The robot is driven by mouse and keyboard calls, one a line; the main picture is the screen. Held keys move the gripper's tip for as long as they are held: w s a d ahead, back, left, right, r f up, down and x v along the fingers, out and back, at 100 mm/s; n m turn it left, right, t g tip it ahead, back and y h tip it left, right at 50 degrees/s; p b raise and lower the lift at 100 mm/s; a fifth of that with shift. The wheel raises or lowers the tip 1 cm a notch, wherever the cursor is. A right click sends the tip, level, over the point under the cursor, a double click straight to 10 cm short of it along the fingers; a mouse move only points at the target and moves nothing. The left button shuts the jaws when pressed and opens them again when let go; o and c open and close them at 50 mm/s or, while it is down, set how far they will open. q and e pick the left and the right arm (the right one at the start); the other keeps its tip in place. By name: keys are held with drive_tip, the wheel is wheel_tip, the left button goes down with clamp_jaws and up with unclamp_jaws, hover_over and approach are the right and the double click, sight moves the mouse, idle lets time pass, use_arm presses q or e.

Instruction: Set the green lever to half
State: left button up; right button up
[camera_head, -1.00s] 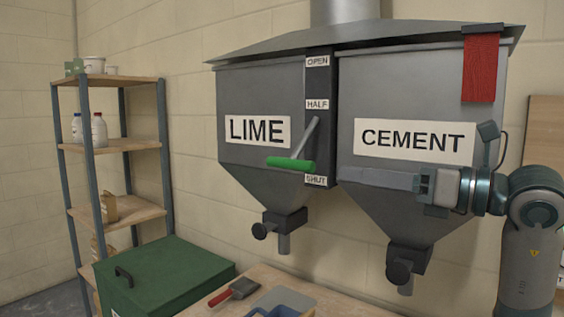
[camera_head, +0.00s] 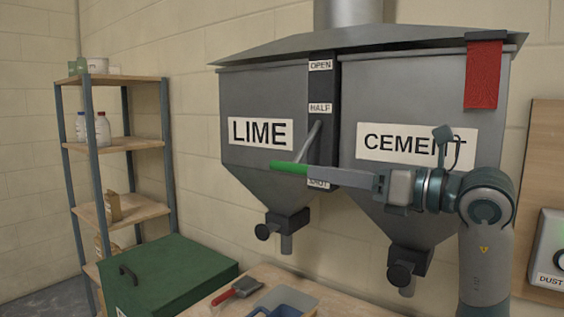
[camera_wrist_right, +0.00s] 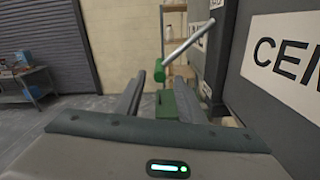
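The green lever handle (camera_head: 288,167) sits on a grey rod (camera_head: 311,140) in front of the dark strip between the hoppers. It stands below the HALF label (camera_head: 320,108), a little above the SHUT label (camera_head: 318,184). My right gripper (camera_head: 312,172) reaches in from the right; its fingers overlap the handle's right end in the head view. In the right wrist view the fingers (camera_wrist_right: 158,92) are apart, with the handle's end (camera_wrist_right: 159,70) ahead between and slightly above them. Contact cannot be told. My left gripper is not in view.
The LIME hopper (camera_head: 240,95) and CEMENT hopper (camera_head: 400,100) flank the strip. A red cloth (camera_head: 483,75) hangs at upper right. Below are a green chest (camera_head: 170,275), a wooden table (camera_head: 345,300) and a brush (camera_head: 238,291). A shelf (camera_head: 125,143) stands left.

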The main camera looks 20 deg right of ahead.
sight(290, 168)
drive_tip(key=x, duration=0.3)
drive_tip(key=shift+w+a+r+p, duration=0.1)
drive_tip(key=shift+a+r+p, duration=0.05)
drive_tip(key=shift+p, duration=0.25)
drive_tip(key=p+x, duration=0.1)
drive_tip(key=x, duration=0.5)
drive_tip(key=shift+w+a+p, duration=0.15)
drive_tip(key=shift+w+p, duration=0.1)
drive_tip(key=shift+p, duration=0.15)
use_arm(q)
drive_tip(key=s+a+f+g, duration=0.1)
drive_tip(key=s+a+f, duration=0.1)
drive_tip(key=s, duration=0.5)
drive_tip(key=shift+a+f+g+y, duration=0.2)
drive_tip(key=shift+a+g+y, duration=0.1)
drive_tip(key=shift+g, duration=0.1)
use_arm(e)
drive_tip(key=shift+w+a, duration=0.4)
drive_tip(key=shift+w, duration=0.1)
